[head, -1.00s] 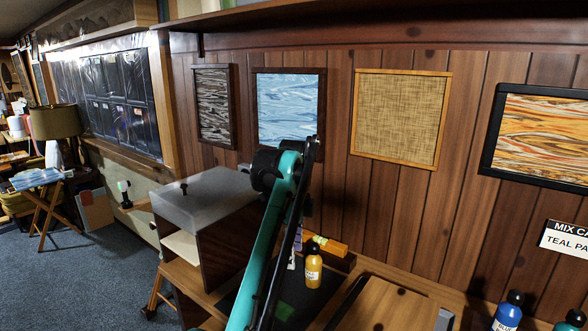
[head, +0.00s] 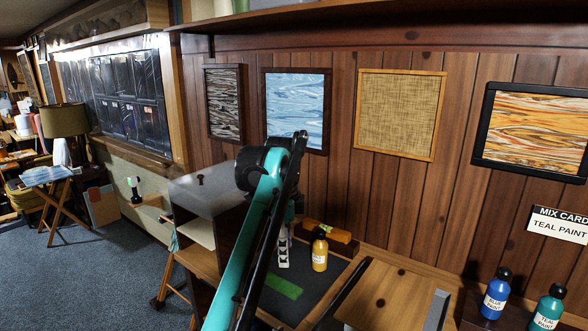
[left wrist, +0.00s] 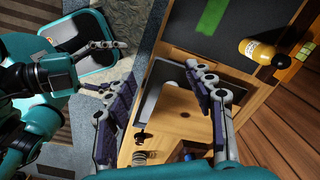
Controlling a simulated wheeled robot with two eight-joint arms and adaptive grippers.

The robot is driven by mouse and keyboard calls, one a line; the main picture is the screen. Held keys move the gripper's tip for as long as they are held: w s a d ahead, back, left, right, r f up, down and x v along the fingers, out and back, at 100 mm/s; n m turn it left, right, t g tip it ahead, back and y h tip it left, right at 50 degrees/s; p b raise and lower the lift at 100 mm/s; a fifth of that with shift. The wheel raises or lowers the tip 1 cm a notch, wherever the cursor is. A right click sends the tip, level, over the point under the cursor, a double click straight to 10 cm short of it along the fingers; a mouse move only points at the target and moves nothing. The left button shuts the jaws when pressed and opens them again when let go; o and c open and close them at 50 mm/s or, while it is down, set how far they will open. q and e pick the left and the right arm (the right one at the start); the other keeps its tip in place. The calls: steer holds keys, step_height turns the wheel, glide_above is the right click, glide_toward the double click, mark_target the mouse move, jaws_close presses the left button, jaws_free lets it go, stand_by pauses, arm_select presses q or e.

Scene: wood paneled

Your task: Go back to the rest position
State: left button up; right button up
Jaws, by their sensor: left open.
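My left arm rises from the bottom of the head view, bends at its elbow, then drops toward the bench. My left gripper (head: 285,250) is partly hidden behind the arm there. In the left wrist view its two fingers (left wrist: 162,85) are spread wide, with nothing between them, above a wooden board (left wrist: 180,112). In the left wrist view my right gripper (left wrist: 106,66) shows small at upper left, beside my teal base. The right arm does not show in the head view.
A grey-topped cabinet (head: 205,190) stands left of my arm. Blue (head: 495,297) and teal (head: 547,310) paint bottles stand at right. Carpet (head: 95,285) is clear at left.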

arm_select(q)
steer(key=s+a+f+n+t, duration=0.3)
steer(key=s+a+n, duration=0.6)
steer(key=s, duration=0.1)
steer(key=s+a+f+n+t, duration=0.1)
steer(key=s+a+f+n, duration=0.2)
steer(key=s+f, duration=0.6)
steer(key=s+a+f+n+t, duration=0.2)
steer(key=s+a+f+n, duration=0.1)
steer(key=s+f+n, duration=0.3)
step_height(320, 180, down, 3)
steer(key=s, duration=0.2)
steer(key=shift+s+a+r+n+t, duration=0.15)
steer(key=shift+s+a+n+t, duration=0.15)
steer(key=shift+s+n, duration=0.1)
arm_select(e)
steer(key=s+d+f+n+g+y, duration=0.1)
steer(key=s+d+n+g+y, duration=0.2)
steer(key=s+d, duration=1.4)
steer(key=shift+s+d+g+y, duration=0.15)
steer(key=shift+s+g+y, duration=0.05)
steer(key=shift+g+y, duration=0.5)
